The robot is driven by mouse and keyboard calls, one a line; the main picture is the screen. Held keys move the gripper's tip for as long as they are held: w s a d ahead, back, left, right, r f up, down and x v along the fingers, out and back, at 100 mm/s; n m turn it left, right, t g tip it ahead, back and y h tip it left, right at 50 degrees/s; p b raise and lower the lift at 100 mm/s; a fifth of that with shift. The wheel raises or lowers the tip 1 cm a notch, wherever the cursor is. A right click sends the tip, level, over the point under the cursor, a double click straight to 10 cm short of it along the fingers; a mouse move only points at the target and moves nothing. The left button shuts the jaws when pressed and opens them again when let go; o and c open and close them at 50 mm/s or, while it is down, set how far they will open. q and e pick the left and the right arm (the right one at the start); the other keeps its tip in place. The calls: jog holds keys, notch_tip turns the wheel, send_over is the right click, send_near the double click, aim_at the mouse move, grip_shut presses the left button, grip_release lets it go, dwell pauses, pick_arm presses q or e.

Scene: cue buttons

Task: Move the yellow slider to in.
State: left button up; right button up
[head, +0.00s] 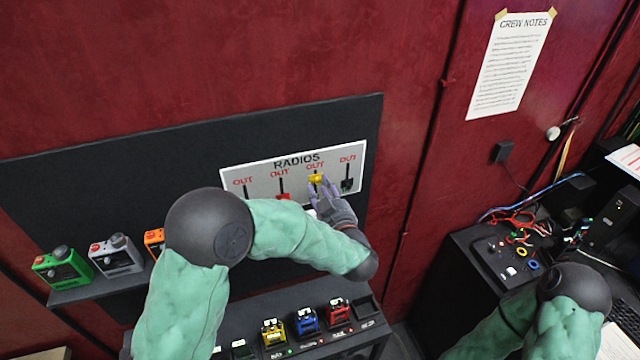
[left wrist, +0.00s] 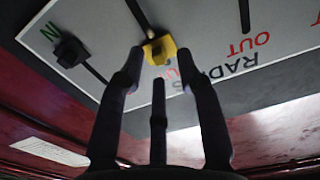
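The yellow slider (head: 317,179) sits near the top of its slot, just under a red OUT label, on the white RADIOS panel (head: 230,173). My left gripper (head: 325,188) is at the panel, right at the yellow slider and partly below it. In the left wrist view the yellow slider (left wrist: 160,50) shows between and beyond the spread fingertips (left wrist: 159,62). The fingers are apart, and I cannot tell whether any touches it. My right arm shows at the lower right; its gripper is out of frame.
A black slider (head: 347,184) sits low in the slot to the right, and a red slider (head: 283,195) is to the left. My left arm hides the panel's lower part. Coloured radios stand on the shelf (head: 90,290) and on a lower black rack (head: 352,335).

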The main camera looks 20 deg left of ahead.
pick_arm(q)
jog(key=shift+w+a, duration=0.4)
jog(key=shift+w, duration=0.2)
grip_shut()
